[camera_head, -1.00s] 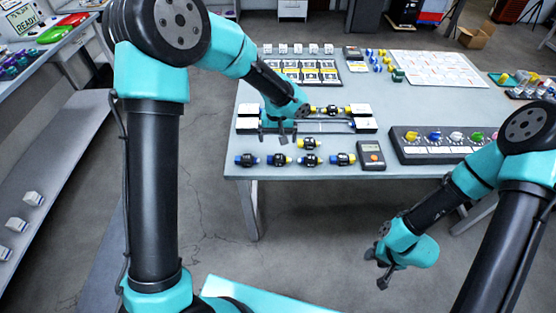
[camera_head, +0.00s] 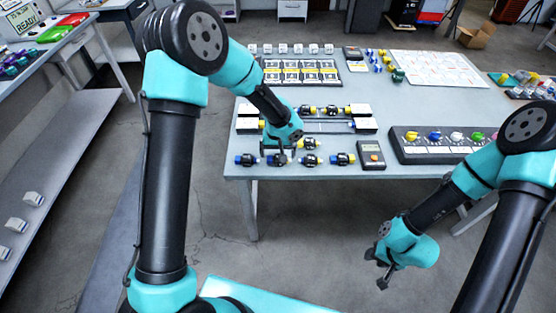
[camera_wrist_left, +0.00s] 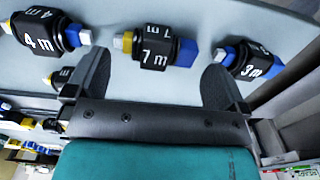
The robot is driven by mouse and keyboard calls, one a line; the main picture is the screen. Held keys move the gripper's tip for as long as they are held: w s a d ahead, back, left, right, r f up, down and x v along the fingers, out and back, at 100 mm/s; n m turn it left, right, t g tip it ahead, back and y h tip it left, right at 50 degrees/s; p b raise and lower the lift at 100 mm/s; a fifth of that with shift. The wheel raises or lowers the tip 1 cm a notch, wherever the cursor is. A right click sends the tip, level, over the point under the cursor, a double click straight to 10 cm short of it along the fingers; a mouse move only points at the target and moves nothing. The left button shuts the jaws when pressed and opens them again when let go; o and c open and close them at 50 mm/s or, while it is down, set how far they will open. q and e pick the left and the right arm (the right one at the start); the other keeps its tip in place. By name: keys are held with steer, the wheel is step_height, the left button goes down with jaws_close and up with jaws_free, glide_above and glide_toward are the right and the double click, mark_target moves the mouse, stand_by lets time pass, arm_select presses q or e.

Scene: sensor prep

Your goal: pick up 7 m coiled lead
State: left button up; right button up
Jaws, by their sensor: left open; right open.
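The 7 m coiled lead (camera_wrist_left: 155,47) is a black coil marked "7 m" with a blue plug at one end and a yellow and white one at the other. It lies on the table in the front row, and in the head view (camera_head: 279,160) it sits just below my left gripper (camera_head: 281,147). In the left wrist view my left gripper (camera_wrist_left: 157,75) is open and empty, with the lead between and just beyond its fingertips. I cannot tell the exact height gap. My right gripper (camera_head: 383,273) is open and empty, off the table's front edge.
The 3 m lead (camera_wrist_left: 248,60) and 4 m lead (camera_wrist_left: 45,35) lie close on either side. Another lead (camera_head: 342,160) and a dark meter (camera_head: 371,155) are to the right. A black panel with coloured knobs (camera_head: 437,145) stands further right. The table's front edge is near.

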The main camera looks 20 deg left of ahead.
arm_select(q)
steer(key=shift+f, duration=1.55)
steer(key=shift+c, duration=0.2)
steer(key=c, duration=0.7)
steer(key=shift+r, duration=0.85)
step_height(320, 180, up, 2)
steer(key=s+d, duration=0.1)
steer(key=s, duration=0.4)
steer(key=s+d+r, duration=0.1)
steer(key=s+d, duration=0.1)
steer(key=s, duration=0.3)
steer(key=s+d, duration=0.1)
steer(key=s, duration=0.4)
steer(key=shift+s+d+r, duration=0.15)
steer(key=shift+s+d, duration=0.05)
steer(key=shift+d, duration=0.05)
